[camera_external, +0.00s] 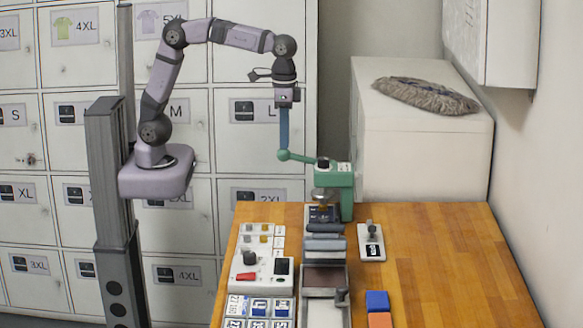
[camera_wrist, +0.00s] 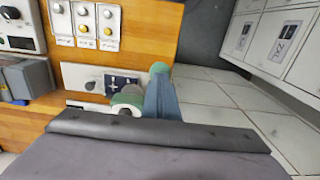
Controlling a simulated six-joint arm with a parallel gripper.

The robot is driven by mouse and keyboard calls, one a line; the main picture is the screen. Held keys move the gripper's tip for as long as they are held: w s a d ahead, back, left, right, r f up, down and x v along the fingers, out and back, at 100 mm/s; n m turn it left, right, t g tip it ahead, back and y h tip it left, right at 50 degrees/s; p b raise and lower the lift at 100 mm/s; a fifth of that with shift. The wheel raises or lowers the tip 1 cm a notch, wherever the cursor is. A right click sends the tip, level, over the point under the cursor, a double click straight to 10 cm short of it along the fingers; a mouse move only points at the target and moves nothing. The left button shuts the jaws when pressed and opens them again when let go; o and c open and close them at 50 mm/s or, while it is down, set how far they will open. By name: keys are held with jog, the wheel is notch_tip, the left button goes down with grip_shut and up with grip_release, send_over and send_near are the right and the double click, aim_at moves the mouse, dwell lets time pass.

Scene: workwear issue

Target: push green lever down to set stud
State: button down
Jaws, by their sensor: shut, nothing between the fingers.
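The green press (camera_external: 340,190) stands at the back of the wooden table in the external view. Its green lever (camera_external: 300,157) reaches out to the left, nearly level, and ends in a round green knob (camera_external: 283,155). My gripper (camera_external: 284,147) points straight down with its long blue fingers shut and empty. Its tips are at the top of the knob and look to be touching it. In the wrist view the knob (camera_wrist: 160,68) shows just beyond the blue fingers (camera_wrist: 158,85). The stud cannot be made out.
A control box with a red switch (camera_external: 247,277) and several labelled bins stand at the front left. A small plate with a knob (camera_external: 371,243) lies right of the press. Blue (camera_external: 377,300) and orange blocks lie in front. The table's right side is clear. Lockers (camera_external: 180,240) line the back.

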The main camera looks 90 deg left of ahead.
jog(key=shift+f, duration=0.2)
jog(key=shift+s+f+b, duration=0.1)
jog(key=shift+f+b, duration=0.25)
jog(key=shift+b, duration=0.05)
jog(key=shift+s+f+b, duration=0.15)
jog(key=shift+f+b, duration=0.2)
jog(key=shift+f, duration=0.25)
dwell(0.4)
notch_tip(320, 180, up, 13)
jog(key=p, duration=1.2)
jog(key=shift+r+p, duration=0.15)
jog(key=shift+p, duration=0.25)
dwell(0.5)
jog(key=s+a+f, duration=0.4)
jog(key=s+f, duration=0.4)
jog(key=s+a+f, duration=0.4)
jog(key=s+f, duration=0.4)
jog(key=f, duration=0.1)
notch_tip(320, 180, down, 15)
jog(key=b, duration=1.5)
jog(key=shift+w+d+r+b, duration=0.15)
jog(key=shift+w+d+b, duration=0.05)
jog(key=shift+b, duration=0.15)
